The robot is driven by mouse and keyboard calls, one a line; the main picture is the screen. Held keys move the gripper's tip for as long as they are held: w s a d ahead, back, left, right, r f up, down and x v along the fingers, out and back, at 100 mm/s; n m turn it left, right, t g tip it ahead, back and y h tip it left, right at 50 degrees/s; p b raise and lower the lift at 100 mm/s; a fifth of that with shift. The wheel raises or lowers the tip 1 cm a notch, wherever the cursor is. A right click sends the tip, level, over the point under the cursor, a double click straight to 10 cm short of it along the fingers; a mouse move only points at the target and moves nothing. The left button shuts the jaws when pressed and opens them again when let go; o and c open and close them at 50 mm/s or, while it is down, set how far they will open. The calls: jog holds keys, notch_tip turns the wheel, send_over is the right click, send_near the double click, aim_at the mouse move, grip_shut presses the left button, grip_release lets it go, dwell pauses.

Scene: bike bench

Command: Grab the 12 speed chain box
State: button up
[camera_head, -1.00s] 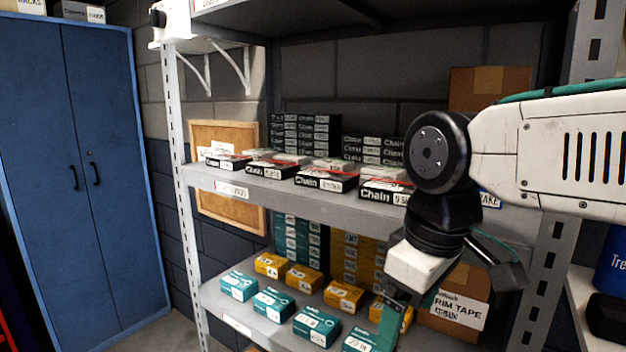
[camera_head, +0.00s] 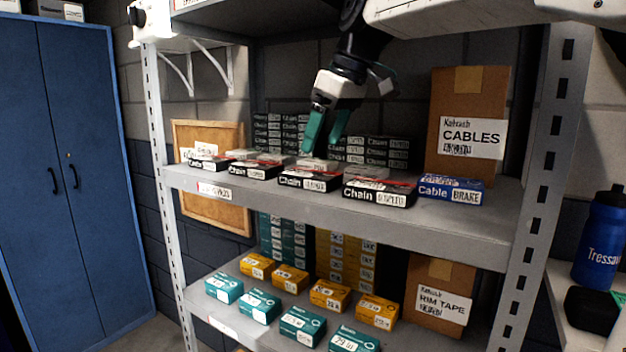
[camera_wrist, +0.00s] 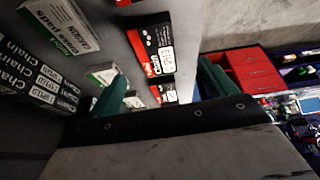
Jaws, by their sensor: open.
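Black chain boxes stand in a front row on the middle shelf: one near the middle (camera_head: 310,179), a larger-looking one to its right (camera_head: 380,191), and others to the left (camera_head: 250,168). Their speed labels are too small to read surely, so I cannot tell which is the 12 speed box. My gripper (camera_head: 322,147) is open and empty, pointing down, with green fingers just above or behind the middle box. In the wrist view, a red-and-black chain box (camera_wrist: 152,48) lies beyond the gap between the fingers (camera_wrist: 162,85).
More chain boxes are stacked behind (camera_head: 375,150). A blue cable box (camera_head: 450,188) and a brown cables carton (camera_head: 467,115) stand to the right. The upper shelf (camera_head: 235,20) and the shelf post (camera_head: 535,150) bound the space. Teal and yellow boxes fill the shelf below.

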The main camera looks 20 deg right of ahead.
aim_at(310, 173)
jog(key=shift+w+d+f, duration=0.1)
jog(key=shift+w+d, duration=0.05)
jog(key=shift+w, duration=0.2)
jog(key=x, duration=0.7)
jog(key=shift+f, duration=0.15)
jog(key=c, duration=1.3)
